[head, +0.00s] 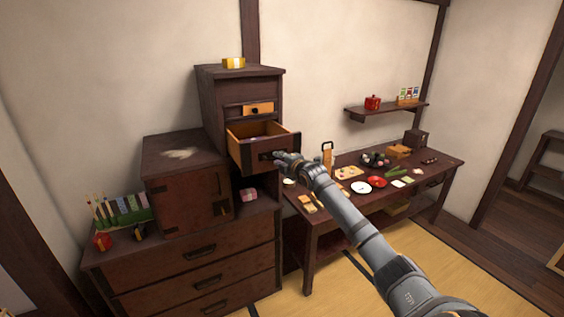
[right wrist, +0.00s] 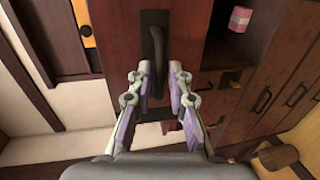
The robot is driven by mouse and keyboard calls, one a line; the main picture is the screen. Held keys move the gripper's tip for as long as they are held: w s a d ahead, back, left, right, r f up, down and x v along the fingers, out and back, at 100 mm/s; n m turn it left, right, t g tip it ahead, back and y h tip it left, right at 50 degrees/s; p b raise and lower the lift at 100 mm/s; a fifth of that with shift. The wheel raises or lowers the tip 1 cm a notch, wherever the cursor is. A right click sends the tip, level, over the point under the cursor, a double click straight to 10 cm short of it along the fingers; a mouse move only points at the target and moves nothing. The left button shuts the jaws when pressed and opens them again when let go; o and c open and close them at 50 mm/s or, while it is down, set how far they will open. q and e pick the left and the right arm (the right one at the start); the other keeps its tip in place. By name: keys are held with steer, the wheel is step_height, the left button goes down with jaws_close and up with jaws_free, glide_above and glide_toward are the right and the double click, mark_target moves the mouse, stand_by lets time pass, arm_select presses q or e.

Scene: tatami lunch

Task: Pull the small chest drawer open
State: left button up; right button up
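The small chest (head: 208,100) stands on a low dresser at the centre of the head view. Its lower drawer (head: 244,152) is pulled well out, and its pale inside shows. My right gripper (head: 277,157) is at the drawer front. In the right wrist view, the dark drawer handle (right wrist: 157,45) stands upright between the fingers of that gripper (right wrist: 159,75). The fingers are parted around the handle, with a narrow gap beside it, and hold nothing firmly that I can see. My left gripper is out of view.
A small upper drawer (head: 250,109) sits above the open one. A yellow box (head: 234,63) is on top of the chest. A low table (head: 335,209) with dishes and food stands to the right, near my right arm. A pink box (head: 249,195) lies below the drawer.

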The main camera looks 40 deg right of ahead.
steer(key=v, duration=0.5)
steer(key=shift+s+a+r, duration=0.15)
steer(key=shift+s+a, duration=0.05)
steer(key=shift+s, duration=0.15)
